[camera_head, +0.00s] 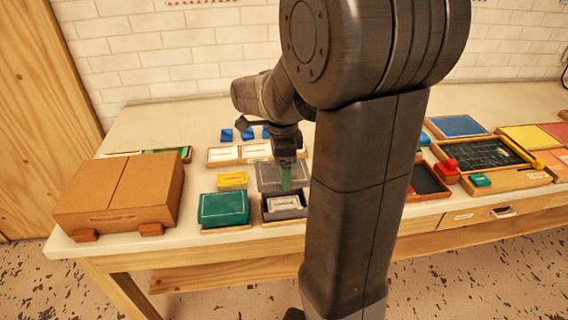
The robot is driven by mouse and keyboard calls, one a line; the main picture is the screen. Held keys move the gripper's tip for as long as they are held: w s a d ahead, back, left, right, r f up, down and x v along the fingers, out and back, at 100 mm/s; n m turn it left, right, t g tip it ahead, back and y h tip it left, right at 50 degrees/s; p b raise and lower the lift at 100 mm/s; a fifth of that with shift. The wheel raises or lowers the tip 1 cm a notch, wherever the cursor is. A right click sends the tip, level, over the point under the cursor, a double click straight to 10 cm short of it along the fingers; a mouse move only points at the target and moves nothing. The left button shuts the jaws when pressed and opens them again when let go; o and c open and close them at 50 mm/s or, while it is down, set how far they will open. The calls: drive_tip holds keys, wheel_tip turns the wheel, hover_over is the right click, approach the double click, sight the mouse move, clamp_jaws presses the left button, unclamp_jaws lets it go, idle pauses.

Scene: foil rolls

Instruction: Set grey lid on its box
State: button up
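The grey lid (268,176) is a flat panel with a pale outline, just behind the box in the picture. The grey box (266,213) stands open near the table's front edge, with a pale label or card inside. The tip overlaps the lid in this view. I cannot tell whether the fingers are closed on it or whether the lid is lifted off the table.
A teal-green box (224,208) stands close left of the grey box, with a yellow card (232,180) behind it. A large brown case (118,195) fills the table's left end. White-topped trays (223,154) and blue pieces (227,135) lie behind. My arm hides the table's middle.

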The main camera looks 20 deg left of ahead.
drive_tip(key=shift+w+d+f, duration=0.1)
drive_tip(key=shift+d+f, duration=0.1)
drive_tip(key=shift+d, duration=0.05)
drive_tip(key=shift+a+f+b, duration=0.1)
drive_tip(key=shift+f+b, duration=0.3)
drive_tip(key=shift+b, duration=0.1)
drive_tip(key=shift+f+b, duration=2.4)
drive_tip(key=shift+f, duration=0.65)
drive_tip(key=shift+f+b, duration=0.55)
drive_tip(key=shift+f, duration=0.35)
drive_tip(key=o, duration=0.9)
drive_tip(key=shift+r, duration=0.1)
wheel_tip(320, 180, up, 14)
drive_tip(key=shift+f+p, duration=0.15)
drive_tip(key=shift+p, duration=0.45)
drive_tip(key=shift+f, duration=0.1)
